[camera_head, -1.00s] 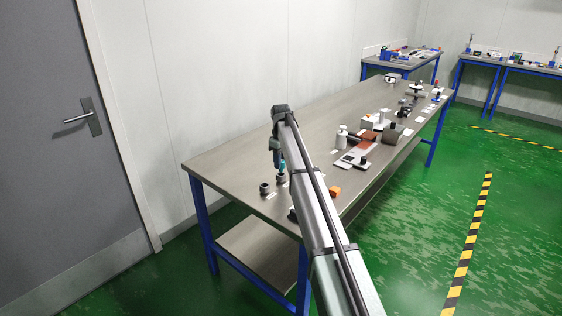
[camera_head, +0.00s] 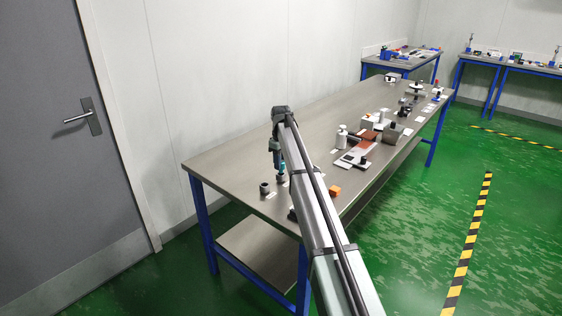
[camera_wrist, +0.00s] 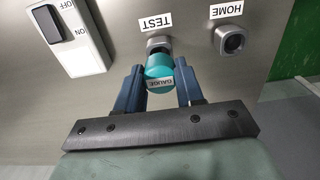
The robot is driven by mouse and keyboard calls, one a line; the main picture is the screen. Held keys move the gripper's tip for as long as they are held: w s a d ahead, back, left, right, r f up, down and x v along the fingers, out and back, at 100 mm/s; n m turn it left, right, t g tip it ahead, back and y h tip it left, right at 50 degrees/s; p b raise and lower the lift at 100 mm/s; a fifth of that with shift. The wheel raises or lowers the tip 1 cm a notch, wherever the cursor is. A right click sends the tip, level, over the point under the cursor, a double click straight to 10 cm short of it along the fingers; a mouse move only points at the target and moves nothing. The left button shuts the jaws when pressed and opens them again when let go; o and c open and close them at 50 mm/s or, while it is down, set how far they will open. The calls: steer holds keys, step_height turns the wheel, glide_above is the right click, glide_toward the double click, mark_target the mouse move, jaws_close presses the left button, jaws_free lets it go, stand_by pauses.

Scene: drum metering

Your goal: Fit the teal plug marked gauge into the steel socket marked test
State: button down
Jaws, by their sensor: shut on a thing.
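The teal plug (camera_wrist: 165,72), marked GAUGE, is between the fingers of my gripper (camera_wrist: 160,88), which is shut on it. The steel socket marked TEST (camera_wrist: 158,44) shows just beyond the plug in the wrist view. The plug hides part of its mouth, so I cannot tell whether the plug's end is inside it or only above it. In the head view my gripper (camera_head: 281,172) points down over the socket at the table's near end, and my arm covers part of the area.
A second steel socket, marked HOME (camera_wrist: 231,40), stands beside the TEST socket with its hole empty. A switch box (camera_wrist: 68,38) marked ON and OFF is on the other side. An orange block (camera_head: 335,191) sits near the table's edge. The table (camera_head: 235,160) is clear toward the wall.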

steer(key=shift+f, duration=1.35)
steer(key=c, duration=0.6)
jaws_free()
step_height(320, 180, up, 14)
steer(key=shift+f, duration=0.1)
stand_by(0.5)
